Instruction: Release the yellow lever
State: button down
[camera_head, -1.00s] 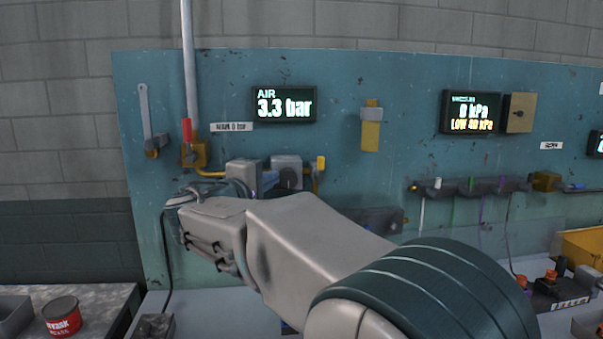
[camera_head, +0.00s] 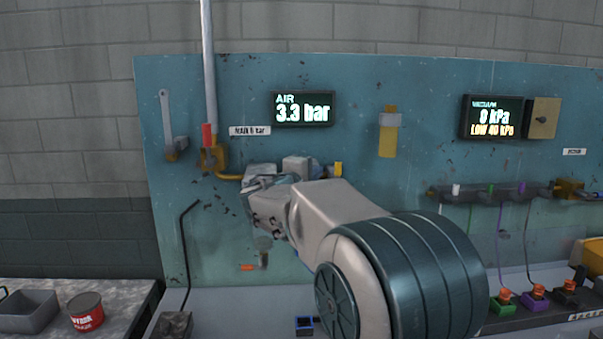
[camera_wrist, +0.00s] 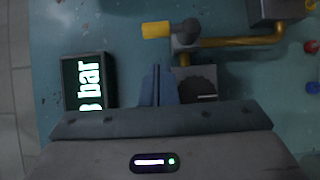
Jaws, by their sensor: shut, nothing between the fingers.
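The yellow lever (camera_head: 338,169) is a short yellow handle on the teal panel, right of the grey blocks and below the AIR display. In the wrist view the yellow lever (camera_wrist: 156,31) points left from a grey valve body on a brass pipe. My gripper (camera_wrist: 157,70) is shut and empty.
A red-handled brass valve (camera_head: 208,137) is on the pipe to the left. The AIR display (camera_head: 303,108) reads 3.3 bar. A yellow-bodied fitting (camera_head: 388,135) hangs right of it.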

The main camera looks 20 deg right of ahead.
aim_at(337, 172)
jog(key=d, duration=0.2)
jog(key=shift+s+d, duration=0.25)
jog(key=shift+d, duration=0.1)
